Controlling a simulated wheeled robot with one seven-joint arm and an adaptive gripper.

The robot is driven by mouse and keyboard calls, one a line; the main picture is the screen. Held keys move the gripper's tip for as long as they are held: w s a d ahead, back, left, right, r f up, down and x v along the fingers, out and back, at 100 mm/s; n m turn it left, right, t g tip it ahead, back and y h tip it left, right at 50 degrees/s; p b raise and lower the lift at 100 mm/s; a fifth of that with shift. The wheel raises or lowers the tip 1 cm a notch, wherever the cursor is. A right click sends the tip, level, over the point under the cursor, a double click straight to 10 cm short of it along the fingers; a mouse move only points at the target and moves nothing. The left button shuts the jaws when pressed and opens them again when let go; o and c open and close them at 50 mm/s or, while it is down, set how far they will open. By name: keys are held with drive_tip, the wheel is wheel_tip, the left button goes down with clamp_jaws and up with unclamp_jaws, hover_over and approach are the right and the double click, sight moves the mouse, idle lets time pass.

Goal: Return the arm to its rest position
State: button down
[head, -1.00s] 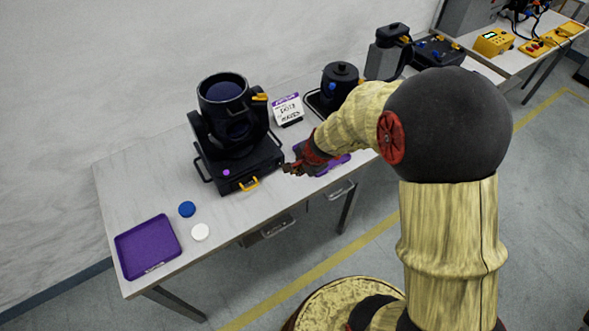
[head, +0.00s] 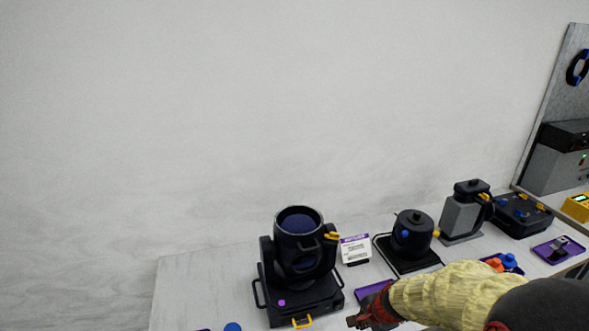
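My gripper (head: 366,318) shows at the bottom of the head view, in front of and to the right of the black moving-head light. Its dark red and black fingers point left, and it looks empty, but I cannot tell how far they are parted. My arm (head: 440,293), in a pale yellow cover, runs from the gripper to the lower right corner. The rest of the arm is out of view.
The black moving-head light (head: 300,270) stands on the pale table (head: 200,280). A sign (head: 355,249), a black pot-like device (head: 412,236) on a tray, a grey canister (head: 462,215) and a black case (head: 522,214) stand to its right. A purple tray (head: 372,290) lies behind my gripper.

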drive_tip(key=s+a+r+n+g, duration=0.35)
drive_tip(key=s+n, duration=0.35)
drive_tip(key=s, duration=0.3)
drive_tip(key=s+r+n+t, duration=0.2)
drive_tip(key=s+r, duration=0.3)
drive_tip(key=r, duration=0.6)
drive_tip(key=s+r+n+t+h, duration=0.1)
drive_tip(key=s+r+n, duration=0.4)
drive_tip(key=r, duration=0.5)
drive_tip(key=shift+s+r+n+t, duration=0.3)
drive_tip(key=shift+s+r+t, duration=0.1)
drive_tip(key=shift+s+t, duration=0.4)
